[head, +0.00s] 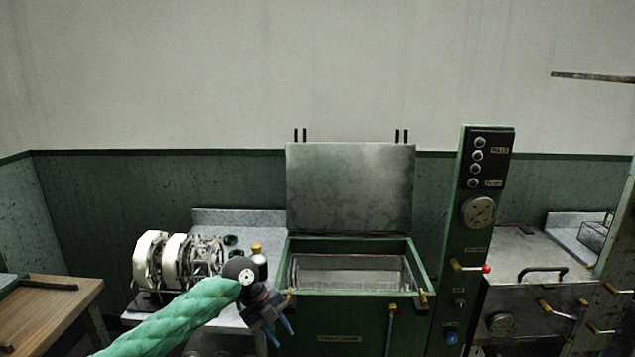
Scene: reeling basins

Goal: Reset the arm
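My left arm comes in from the lower left in a green braided sleeve. My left gripper (280,332) hangs at its end, pointing down, with two blue fingertips that stand a little apart and hold nothing visible. It is in front of the left front corner of a green basin (339,318); I cannot tell whether it touches it. The basin's grey lid (350,188) stands open and upright, and a metal basket (350,275) shows inside. My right arm and gripper are not in view.
A reel machine with white rolls (150,262) stands on a grey table (240,218) at left. A wooden table (50,310) is at far left. A green control column (480,245) and a closed metal unit (530,250) with handles stand to the right.

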